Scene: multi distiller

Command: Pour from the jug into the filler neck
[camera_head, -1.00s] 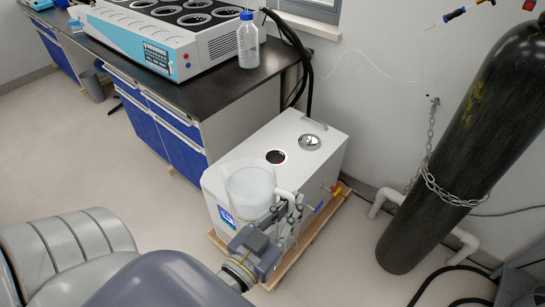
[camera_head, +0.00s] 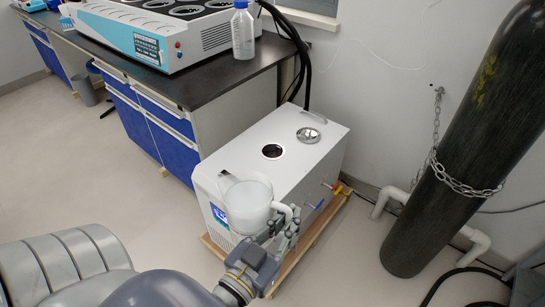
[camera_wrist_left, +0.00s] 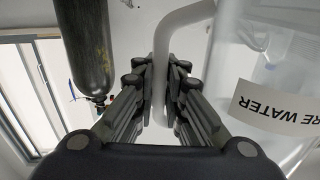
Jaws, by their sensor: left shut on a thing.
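The translucent jug (camera_head: 246,207) is in front of the white box-shaped unit, low in the head view, and overlaps its front top edge. It looks roughly upright, with pale contents. My left gripper (camera_head: 283,228) is shut on the jug's handle, at the jug's right side. The left wrist view shows the fingers around the white handle (camera_wrist_left: 163,60) and the jug's wall with a "...RE WATER" label (camera_wrist_left: 275,110). My right gripper is out of view.
A chrome round cap (camera_head: 308,134) lies on the white unit (camera_head: 318,150) behind the neck. Coloured valves (camera_head: 335,188) stick out of its right side. A black gas cylinder (camera_head: 455,140) stands chained at the right. A bench (camera_head: 190,90) with a bottle stands behind.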

